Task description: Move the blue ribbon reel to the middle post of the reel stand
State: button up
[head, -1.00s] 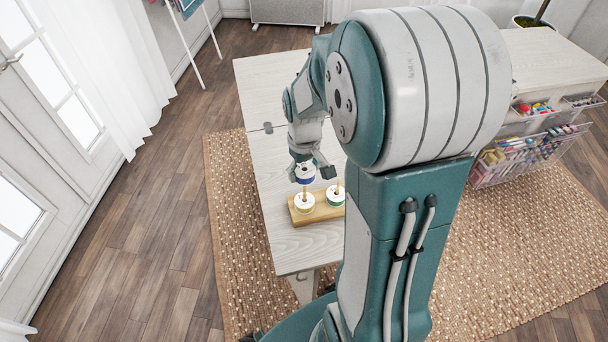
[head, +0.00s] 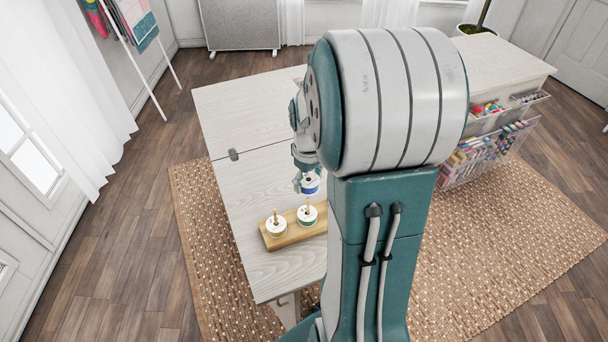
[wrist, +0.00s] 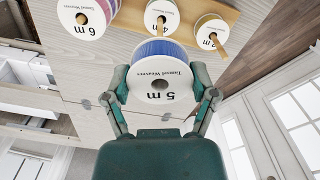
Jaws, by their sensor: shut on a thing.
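The blue ribbon reel (wrist: 158,72), with white flanges marked "5 m", is between the fingertips of my gripper (wrist: 160,85). It is held in the air, and its centre hole shows empty. In the head view the blue reel (head: 310,183) appears just above the post of a green-edged reel (head: 307,216); I cannot tell the gap. The wooden reel stand (head: 291,237) lies on the table. A white reel with a yellowish edge (head: 275,228) sits on its left post. My arm hides the stand's right end in the head view.
A pink-purple reel marked "6 m" (wrist: 88,14) is at the top left of the wrist view; I cannot tell if it is on the stand. The pale table (head: 245,195) is clear left of the stand. A cabinet with thread bins (head: 485,150) stands right.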

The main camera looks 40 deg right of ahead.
jog(key=shift+f, duration=1.1)
jog(key=shift+f, duration=2.2)
jog(key=o, duration=0.9)
jog(key=shift+c, duration=0.2)
jog(key=shift+r, duration=0.15)
notch_tip(320, 180, up, 12)
jog(key=shift+f, duration=0.2)
jog(key=shift+w, duration=0.1)
